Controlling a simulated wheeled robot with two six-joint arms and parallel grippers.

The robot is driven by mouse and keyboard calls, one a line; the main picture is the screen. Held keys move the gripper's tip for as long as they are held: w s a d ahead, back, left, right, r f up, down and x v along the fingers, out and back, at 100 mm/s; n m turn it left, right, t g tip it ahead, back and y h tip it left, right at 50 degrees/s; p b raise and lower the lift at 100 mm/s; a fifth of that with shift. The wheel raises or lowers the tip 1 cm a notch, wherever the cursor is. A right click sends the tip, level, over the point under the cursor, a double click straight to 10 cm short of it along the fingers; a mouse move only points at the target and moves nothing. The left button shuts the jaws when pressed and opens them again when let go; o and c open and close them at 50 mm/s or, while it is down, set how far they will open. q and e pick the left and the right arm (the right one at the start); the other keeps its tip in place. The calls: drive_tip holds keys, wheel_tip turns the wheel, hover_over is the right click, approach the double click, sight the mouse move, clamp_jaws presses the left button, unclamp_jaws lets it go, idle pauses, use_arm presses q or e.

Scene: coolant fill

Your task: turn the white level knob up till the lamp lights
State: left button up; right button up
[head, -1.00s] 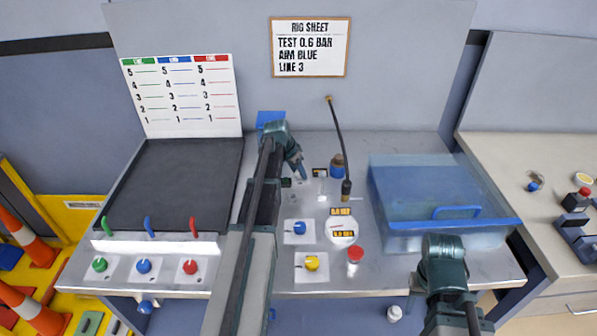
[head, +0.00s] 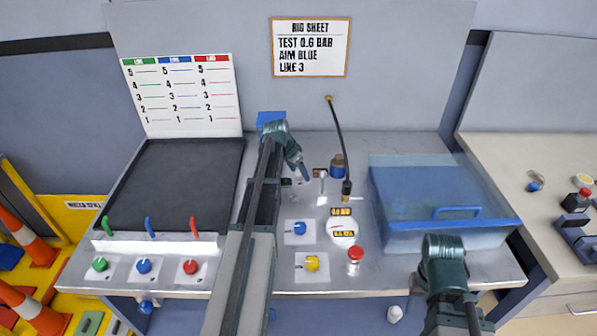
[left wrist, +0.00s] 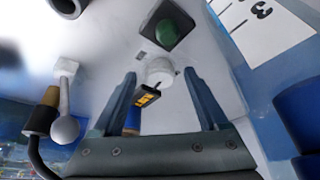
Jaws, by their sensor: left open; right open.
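The white level knob (left wrist: 160,72) shows in the left wrist view, between and just beyond the fingertips of my left gripper (left wrist: 168,80). The fingers are open, and I see no clear contact with the knob. A dark green lamp (left wrist: 167,33) in a black square mount sits beside the knob; it looks unlit. A black label with yellow text (left wrist: 148,95) lies by the knob. In the head view my left gripper (head: 303,172) points down at the panel and hides the knob. My right gripper (head: 443,247) is open and empty in front of the blue bin.
A ball-ended lever (left wrist: 65,128) and the hose end (left wrist: 40,115) stand close to my left gripper. The gauge (head: 342,232), blue knob (head: 299,228), yellow knob (head: 312,263) and red button (head: 355,254) are nearer the front.

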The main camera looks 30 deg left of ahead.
use_arm(q)
drive_tip(key=p+v, duration=1.2)
drive_tip(key=v, duration=0.1)
drive_tip(key=shift+s+r+p, duration=0.2)
drive_tip(key=shift+r+p, duration=0.15)
drive_tip(key=s+d+f+g+b, duration=0.1)
drive_tip(key=s+d, duration=0.2)
drive_tip(key=d, duration=0.9)
drive_tip(key=s+d+f+g+b, duration=0.15)
drive_tip(key=s+d, duration=0.25)
drive_tip(key=d, duration=0.7)
drive_tip(key=s+d+f+g+y, duration=0.2)
drive_tip(key=s+d, duration=1.2)
drive_tip(key=d, duration=0.1)
drive_tip(key=shift+s+d+m, duration=0.2)
drive_tip(key=shift+d+m, duration=0.1)
drive_tip(key=shift+d, duration=0.1)
drive_tip(key=shift+w, duration=0.1)
